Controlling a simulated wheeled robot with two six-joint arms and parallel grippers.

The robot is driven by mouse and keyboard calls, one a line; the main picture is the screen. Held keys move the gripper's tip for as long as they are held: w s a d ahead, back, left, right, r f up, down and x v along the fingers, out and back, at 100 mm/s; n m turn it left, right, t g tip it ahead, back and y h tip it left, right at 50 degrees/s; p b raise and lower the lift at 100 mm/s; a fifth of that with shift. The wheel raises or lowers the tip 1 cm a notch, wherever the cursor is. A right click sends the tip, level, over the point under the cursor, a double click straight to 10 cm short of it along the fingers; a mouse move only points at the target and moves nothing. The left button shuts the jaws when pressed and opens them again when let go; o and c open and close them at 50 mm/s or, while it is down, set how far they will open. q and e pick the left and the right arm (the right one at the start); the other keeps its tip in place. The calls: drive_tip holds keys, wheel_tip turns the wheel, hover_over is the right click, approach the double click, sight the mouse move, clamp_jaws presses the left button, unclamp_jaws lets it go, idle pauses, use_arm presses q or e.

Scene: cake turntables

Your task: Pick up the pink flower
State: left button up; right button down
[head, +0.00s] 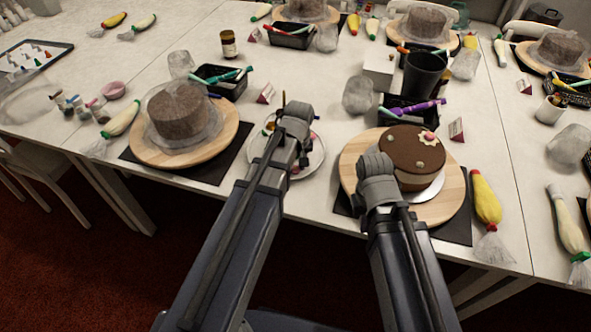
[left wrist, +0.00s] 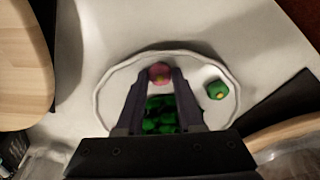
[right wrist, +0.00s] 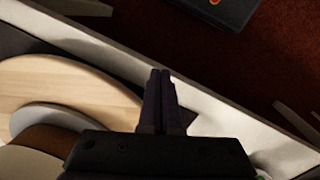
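A pink flower (left wrist: 160,73) with a yellowish centre lies near the far rim of a white plate (left wrist: 237,105) in the left wrist view. My left gripper (left wrist: 161,78) is over the plate with its fingers apart, one on each side of the flower; whether they touch it cannot be told. Several green pieces (left wrist: 158,115) show between the fingers. In the head view, my left arm partly hides the plate (head: 318,160). My right gripper (right wrist: 161,72) is shut and empty, near the table's front edge.
A chocolate-topped cake (head: 407,150) with decorations stands on a wooden turntable (head: 452,205), partly behind my right gripper. A brown cake (head: 178,112) stands on another turntable (head: 222,138) to the left. A black tray (head: 222,82) and a dark cup (head: 424,72) stand farther back.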

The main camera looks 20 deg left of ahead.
sight(296, 169)
use_arm(q)
clamp_jaws()
drive_tip(key=shift+r, duration=0.1)
wheel_tip(296, 169, up, 18)
drive_tip(key=p, duration=1.8)
